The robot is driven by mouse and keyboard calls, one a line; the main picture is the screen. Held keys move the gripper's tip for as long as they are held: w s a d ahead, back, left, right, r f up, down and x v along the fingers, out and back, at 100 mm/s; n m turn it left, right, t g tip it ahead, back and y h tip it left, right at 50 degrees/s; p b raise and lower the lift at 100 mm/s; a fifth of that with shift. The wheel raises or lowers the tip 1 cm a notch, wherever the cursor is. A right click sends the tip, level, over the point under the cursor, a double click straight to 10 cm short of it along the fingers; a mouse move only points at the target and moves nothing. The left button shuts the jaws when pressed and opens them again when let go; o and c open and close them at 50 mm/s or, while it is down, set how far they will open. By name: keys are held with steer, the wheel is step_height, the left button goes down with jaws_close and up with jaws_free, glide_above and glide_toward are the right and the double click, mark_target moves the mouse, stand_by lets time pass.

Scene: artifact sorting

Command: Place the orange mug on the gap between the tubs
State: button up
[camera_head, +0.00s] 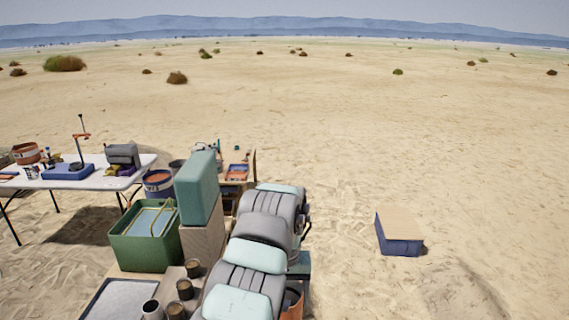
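I cannot pick out an orange mug for sure in this view. Several small dark brown cups (185,289) stand in a row on a light surface at the bottom centre-left. An orange container (293,303) at the bottom is mostly hidden behind my arm. I cannot make out a gap between tubs. My grey and mint arm fills the lower middle, and my gripper is not in view.
A tall teal block (198,188) rises on a tan block (203,242) beside my arm. A grey tray (118,302) lies at the bottom left. A blue box (398,240) sits on open sand at right.

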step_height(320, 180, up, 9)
steer(key=p, duration=0.7)
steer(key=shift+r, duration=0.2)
